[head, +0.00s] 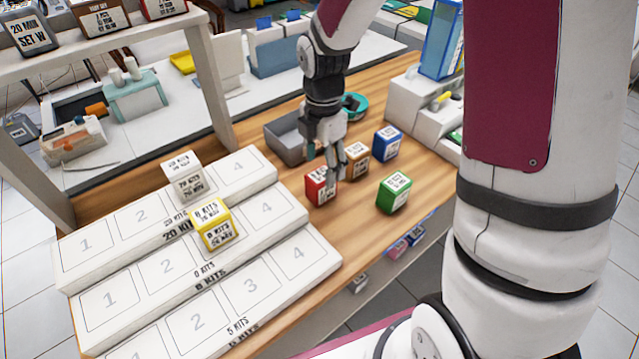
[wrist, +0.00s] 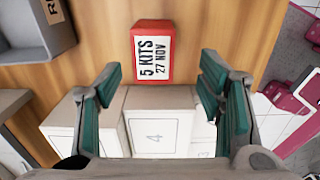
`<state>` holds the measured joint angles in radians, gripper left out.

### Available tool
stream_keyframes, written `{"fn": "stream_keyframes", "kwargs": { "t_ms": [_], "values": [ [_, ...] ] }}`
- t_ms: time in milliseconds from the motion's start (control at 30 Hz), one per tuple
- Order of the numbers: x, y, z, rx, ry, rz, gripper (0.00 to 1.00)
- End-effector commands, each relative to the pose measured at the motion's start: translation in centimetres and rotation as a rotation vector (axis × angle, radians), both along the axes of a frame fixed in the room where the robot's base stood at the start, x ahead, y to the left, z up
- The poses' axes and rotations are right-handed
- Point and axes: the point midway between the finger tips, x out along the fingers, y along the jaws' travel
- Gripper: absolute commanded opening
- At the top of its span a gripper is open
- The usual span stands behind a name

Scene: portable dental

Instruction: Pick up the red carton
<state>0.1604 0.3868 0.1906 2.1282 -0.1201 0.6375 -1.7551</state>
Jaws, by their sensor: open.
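The red carton (head: 318,187) stands on the wooden table just right of the stepped white rack in the head view. In the wrist view the red carton (wrist: 153,52) shows a white label reading "5 KITS 27 NOV". My gripper (head: 333,168) is above and beside the red carton in the head view and hides part of it. In the wrist view my gripper (wrist: 163,95) is open and empty, its teal finger pads wide apart. The carton lies beyond the fingertips, between their lines, with no contact visible.
A brown carton (head: 355,160), a blue carton (head: 387,144) and a green carton (head: 394,193) stand close to the right. A grey bin (head: 285,138) is behind. The stepped rack (head: 180,265) with numbered slots holds a white carton (head: 183,176) and a yellow carton (head: 214,225).

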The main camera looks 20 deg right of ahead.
Motion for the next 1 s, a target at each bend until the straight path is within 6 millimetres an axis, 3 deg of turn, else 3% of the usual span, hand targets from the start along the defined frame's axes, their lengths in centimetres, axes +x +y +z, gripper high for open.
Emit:
{"fn": "stream_keyframes", "kwargs": {
  "t_ms": [100,367,700,1000],
  "values": [
    [0.0,0.1,-2.1,0.0,0.002,0.002,0.62],
    [0.1,0.0,-3.8,0.0,0.001,0.0,0.62],
    [0.8,0.0,-8.1,0.0,0.001,0.0,0.62],
    [0.8,0.0,-8.6,-0.001,-0.001,-0.001,0.62]
  ]
}}
